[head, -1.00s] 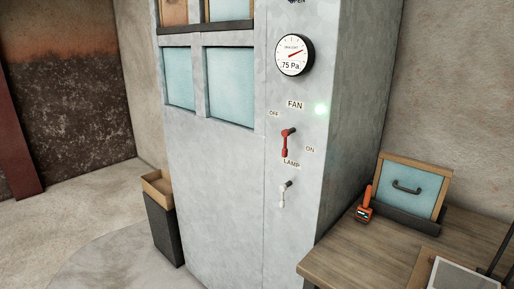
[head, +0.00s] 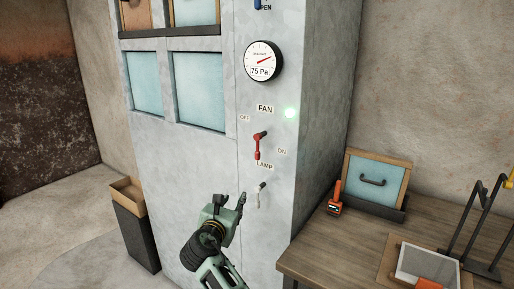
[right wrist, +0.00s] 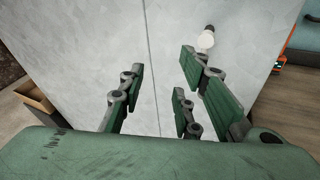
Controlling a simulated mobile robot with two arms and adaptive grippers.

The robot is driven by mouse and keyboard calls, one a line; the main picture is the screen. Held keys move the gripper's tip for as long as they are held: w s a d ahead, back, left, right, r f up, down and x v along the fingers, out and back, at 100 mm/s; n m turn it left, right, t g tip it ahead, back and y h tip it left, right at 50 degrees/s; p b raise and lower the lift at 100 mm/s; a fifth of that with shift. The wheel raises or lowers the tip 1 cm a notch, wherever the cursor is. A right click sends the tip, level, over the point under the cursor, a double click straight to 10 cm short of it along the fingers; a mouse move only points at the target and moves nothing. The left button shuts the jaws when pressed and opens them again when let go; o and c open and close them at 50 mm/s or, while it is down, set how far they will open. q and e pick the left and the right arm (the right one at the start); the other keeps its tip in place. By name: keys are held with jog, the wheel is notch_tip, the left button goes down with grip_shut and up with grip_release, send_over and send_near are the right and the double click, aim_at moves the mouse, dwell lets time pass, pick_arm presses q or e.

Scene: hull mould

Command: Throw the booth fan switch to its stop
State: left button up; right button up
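The fan switch (head: 257,148) is a red lever on the grey booth's front panel, under the FAN label (head: 265,109). The red lever is not visible there. My left gripper is not in view.
A round gauge (head: 263,62) reads 75 Pa. A wooden bench (head: 325,248) with a framed blue panel (head: 376,181) stands at right, a bin (head: 136,232) at left.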

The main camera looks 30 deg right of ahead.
aim_at(257, 152)
jog(key=s+d+r+g+h, duration=0.1)
jog(key=s+d+r+h, duration=0.1)
jog(key=r, duration=0.6)
jog(key=s+d+r+h, duration=0.1)
jog(key=s+r+h, duration=0.1)
jog(key=r, duration=0.6)
jog(key=x, duration=0.2)
jog(key=p+x, duration=0.1)
jog(key=x, duration=0.5)
jog(key=shift+f+p, duration=0.4)
jog(key=shift+c, duration=0.5)
grip_shut()
